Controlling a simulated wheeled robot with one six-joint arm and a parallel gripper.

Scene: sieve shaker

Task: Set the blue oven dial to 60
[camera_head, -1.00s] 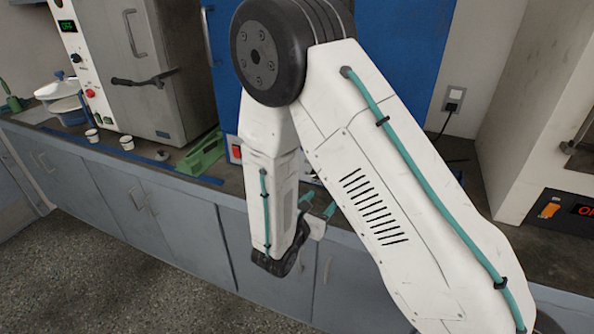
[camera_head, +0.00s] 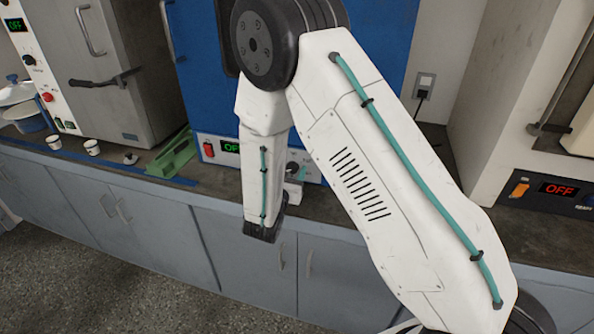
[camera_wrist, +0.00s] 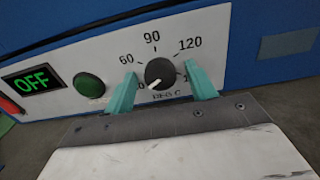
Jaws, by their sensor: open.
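The blue oven (camera_head: 375,90) stands on the counter behind my arm. Its white front panel (camera_wrist: 215,35) fills much of the wrist view. The black dial (camera_wrist: 160,73) shows there, with a white pointer mark aimed down-left, near a number partly hidden by my left finger. The labels 60, 90 and 120 show around the dial. My gripper (camera_wrist: 160,69) is open, with one teal finger on each side of the dial; I cannot tell whether they touch it. In the head view the dial (camera_head: 293,169) shows just right of my forearm.
A green display (camera_wrist: 36,80) reads OFF, next to a green button (camera_wrist: 89,85). Another appliance at right has a red OFF display (camera_head: 558,188).

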